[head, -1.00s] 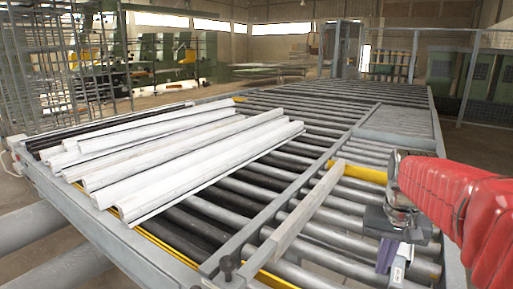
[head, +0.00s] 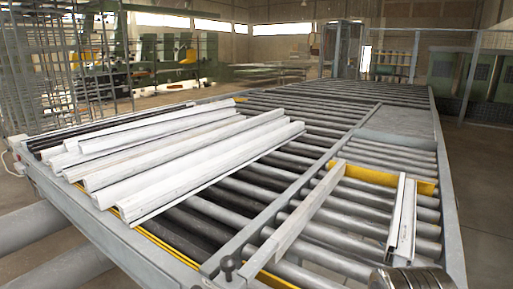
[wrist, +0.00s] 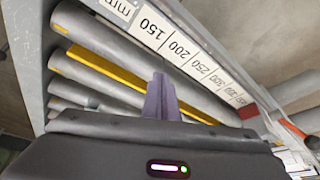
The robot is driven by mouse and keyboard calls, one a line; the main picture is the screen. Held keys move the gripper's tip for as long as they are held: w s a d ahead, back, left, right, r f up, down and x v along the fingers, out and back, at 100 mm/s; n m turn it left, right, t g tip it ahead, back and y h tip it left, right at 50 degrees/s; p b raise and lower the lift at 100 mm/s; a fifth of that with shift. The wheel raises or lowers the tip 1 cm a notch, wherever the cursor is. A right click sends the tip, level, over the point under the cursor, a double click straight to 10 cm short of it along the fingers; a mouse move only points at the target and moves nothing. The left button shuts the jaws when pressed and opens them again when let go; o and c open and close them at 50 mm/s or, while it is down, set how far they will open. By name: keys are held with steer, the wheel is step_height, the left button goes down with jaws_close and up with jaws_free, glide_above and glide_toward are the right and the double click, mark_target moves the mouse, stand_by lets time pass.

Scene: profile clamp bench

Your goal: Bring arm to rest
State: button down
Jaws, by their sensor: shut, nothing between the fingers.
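My gripper (wrist: 160,98) shows in the wrist view as two purple-grey fingers close together, shut and empty. The fingers stand out over the rollers and the yellow strip, apart from any profile. In the head view the arm has mostly left the picture. Only a grey metal part shows at the bottom right edge, and the fingers cannot be seen there. A short pale profile (head: 403,220) lies across the rollers at the right of the head view, with nothing holding it.
Several long white profiles (head: 190,160) lie on the roller table at left. A grey beam (head: 300,222) and a yellow strip (head: 395,172) bound the right section. A numbered scale (wrist: 165,45) and a red block (wrist: 248,111) show in the wrist view. Rollers behind are bare.

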steer(key=shift+s+a+r+n+t, duration=0.3)
steer(key=shift+s+a+r, duration=0.3)
steer(key=shift+a, duration=0.1)
steer(key=shift+a+r, duration=0.25)
stand_by(0.6)
